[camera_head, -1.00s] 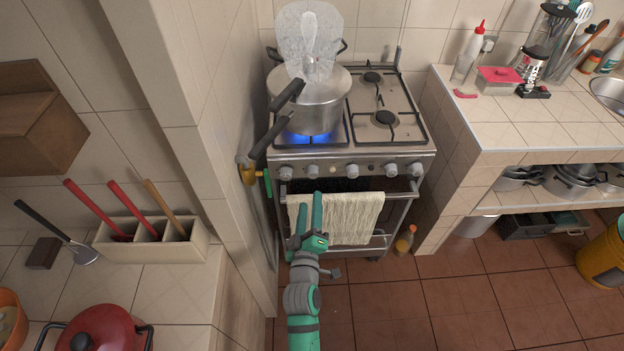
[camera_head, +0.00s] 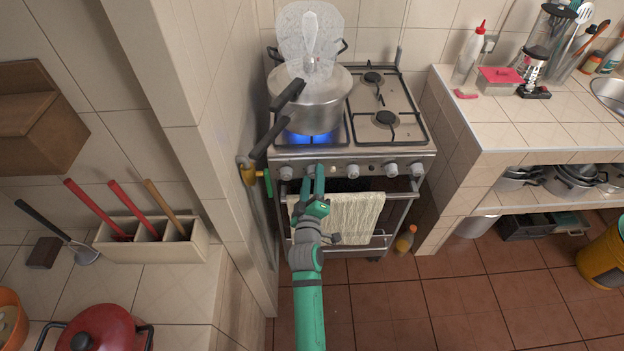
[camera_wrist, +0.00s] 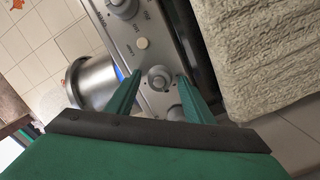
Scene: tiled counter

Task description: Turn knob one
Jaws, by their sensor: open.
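The stove (camera_head: 345,160) has a front panel with a row of several grey knobs; which one is knob one is not marked. My gripper (camera_head: 315,168) is open at the panel, with its green fingers pointing at the second knob from the left. In the wrist view my gripper (camera_wrist: 160,74) has this knob (camera_wrist: 160,78) between its two fingertips, with a gap on both sides. Another knob (camera_wrist: 122,8) lies above it, past a small white button (camera_wrist: 141,43). In the head view the fingers largely cover the second knob; the leftmost knob (camera_head: 285,172) is clear.
A steel pot (camera_head: 312,105) stands over a blue flame (camera_head: 305,137) on the front left burner; its dark handle reaches over the stove's left edge. A cream towel (camera_head: 357,215) hangs on the oven rail below the panel. A tiled wall (camera_head: 240,130) stands close on the left.

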